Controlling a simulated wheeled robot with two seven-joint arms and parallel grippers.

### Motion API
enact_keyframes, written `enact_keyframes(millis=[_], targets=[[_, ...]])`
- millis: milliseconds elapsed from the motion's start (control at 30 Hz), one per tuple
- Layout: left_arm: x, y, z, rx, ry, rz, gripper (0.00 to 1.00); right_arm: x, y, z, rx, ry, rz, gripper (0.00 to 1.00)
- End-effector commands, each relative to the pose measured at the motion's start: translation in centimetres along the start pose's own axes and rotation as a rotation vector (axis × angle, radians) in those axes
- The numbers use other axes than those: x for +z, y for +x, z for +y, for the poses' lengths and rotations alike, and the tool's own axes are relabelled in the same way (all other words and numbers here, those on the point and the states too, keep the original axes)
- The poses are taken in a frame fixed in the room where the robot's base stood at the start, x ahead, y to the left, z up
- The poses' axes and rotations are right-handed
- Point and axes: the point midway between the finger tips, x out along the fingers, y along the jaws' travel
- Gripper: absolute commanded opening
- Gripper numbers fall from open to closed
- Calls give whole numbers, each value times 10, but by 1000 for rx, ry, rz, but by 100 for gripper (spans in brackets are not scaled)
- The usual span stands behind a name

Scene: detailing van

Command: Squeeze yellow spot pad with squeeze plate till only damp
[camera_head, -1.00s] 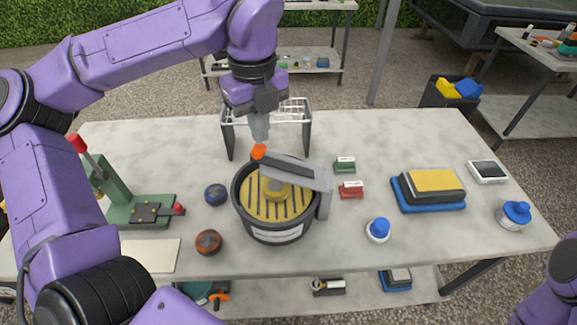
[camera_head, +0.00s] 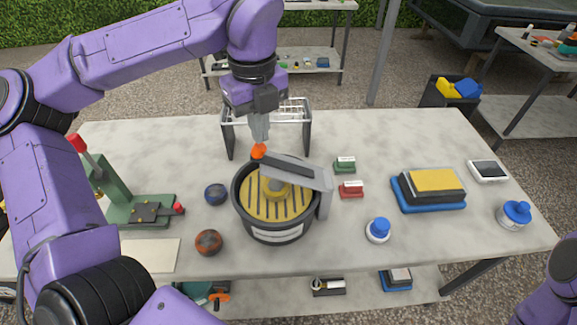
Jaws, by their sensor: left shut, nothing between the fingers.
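A dark round bucket (camera_head: 276,229) stands at the middle of the table with a yellow slotted grate (camera_head: 258,206) inside. A small round yellow piece, seemingly the spot pad (camera_head: 275,188), sits on the grate, partly hidden under a grey hinged lever arm (camera_head: 300,174), seemingly the squeeze plate's. The lever slants over the bucket and has an orange tip (camera_head: 258,152) at its far left end. My left gripper (camera_head: 260,138) points down, shut and empty, just above the orange tip; I cannot tell whether they touch. My right gripper is out of view; only my right arm shows at lower right.
A wire rack (camera_head: 294,107) stands behind the bucket. A green press (camera_head: 118,196) is at left; a blue ball (camera_head: 216,194) and a brown ball (camera_head: 208,242) lie beside the bucket. Stacked pads (camera_head: 430,190) and a blue-capped jar (camera_head: 378,230) are at right.

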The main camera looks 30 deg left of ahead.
Motion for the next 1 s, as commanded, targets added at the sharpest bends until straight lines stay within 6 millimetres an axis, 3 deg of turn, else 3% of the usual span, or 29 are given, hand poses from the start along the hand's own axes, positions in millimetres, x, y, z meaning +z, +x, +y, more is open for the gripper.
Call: enact_keyframes(millis=[1000], targets=[[3, 25, 5, 0, -1, 0, 0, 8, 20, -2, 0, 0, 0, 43]])
